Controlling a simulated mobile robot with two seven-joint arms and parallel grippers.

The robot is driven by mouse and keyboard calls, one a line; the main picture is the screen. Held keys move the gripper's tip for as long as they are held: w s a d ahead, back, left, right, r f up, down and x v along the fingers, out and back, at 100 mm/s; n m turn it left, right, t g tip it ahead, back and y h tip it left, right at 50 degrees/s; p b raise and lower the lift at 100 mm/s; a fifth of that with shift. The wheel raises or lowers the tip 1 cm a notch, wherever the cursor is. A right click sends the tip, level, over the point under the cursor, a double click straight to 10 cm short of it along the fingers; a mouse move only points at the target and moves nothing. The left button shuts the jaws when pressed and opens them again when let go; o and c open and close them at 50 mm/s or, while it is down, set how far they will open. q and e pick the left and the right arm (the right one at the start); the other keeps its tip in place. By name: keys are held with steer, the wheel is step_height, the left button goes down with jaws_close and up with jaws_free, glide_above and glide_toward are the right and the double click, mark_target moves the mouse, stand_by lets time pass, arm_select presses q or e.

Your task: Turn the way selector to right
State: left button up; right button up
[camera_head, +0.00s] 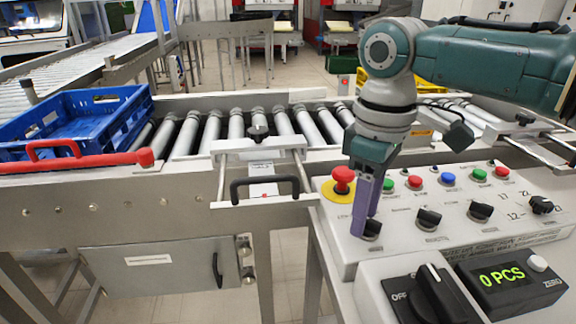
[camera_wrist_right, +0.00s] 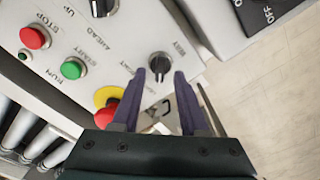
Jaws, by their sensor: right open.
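My right gripper (camera_head: 361,226) points down over the left end of the control panel. Its purple fingers are open, and it also shows in the right wrist view (camera_wrist_right: 159,76). A black rotary selector knob (camera_wrist_right: 160,63) lies just beyond and between the fingertips there, apart from them as far as I can tell. The same knob (camera_head: 373,230) shows partly behind the fingers in the head view. Its label is too small to read, and its exact setting is unclear. My left gripper is out of view.
A red mushroom button (camera_head: 343,178) on yellow stands left of the fingers. Other black knobs (camera_head: 429,217) and coloured buttons (camera_head: 448,179) fill the panel. In front are an ON/OFF switch (camera_head: 430,296) and counter (camera_head: 507,275). A blue crate (camera_head: 70,125) is on the conveyor.

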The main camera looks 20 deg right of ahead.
steer(key=shift+c, duration=0.3)
jaws_close()
steer(key=shift+r, duration=0.1)
